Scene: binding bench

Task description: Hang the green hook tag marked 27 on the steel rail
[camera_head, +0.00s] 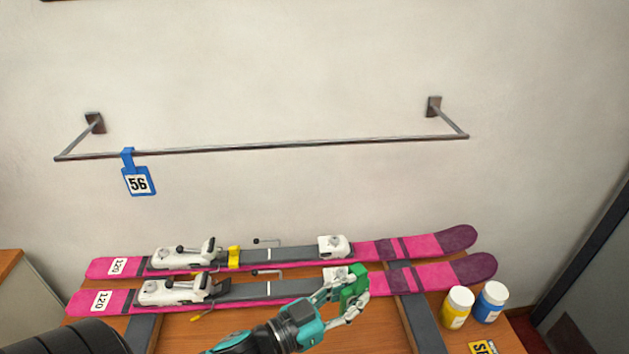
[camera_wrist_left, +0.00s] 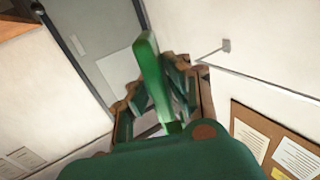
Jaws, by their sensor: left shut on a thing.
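The green hook tag (camera_head: 354,286) is in my left gripper (camera_head: 345,298), which is shut on it above the right part of the nearer ski. Its number cannot be read. In the left wrist view the green tag (camera_wrist_left: 151,75) stands up between the fingers. The steel rail (camera_head: 300,144) runs along the wall, well above and behind the gripper, and the tag is apart from it. Part of the rail (camera_wrist_left: 260,79) shows at the right of the left wrist view. My right gripper is not in view.
A blue tag marked 56 (camera_head: 138,181) hangs near the rail's left end. Two pink skis (camera_head: 433,244) with white bindings lie on the bench below. A yellow bottle (camera_head: 456,309) and a blue bottle (camera_head: 489,303) stand at the right. Most of the rail is bare.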

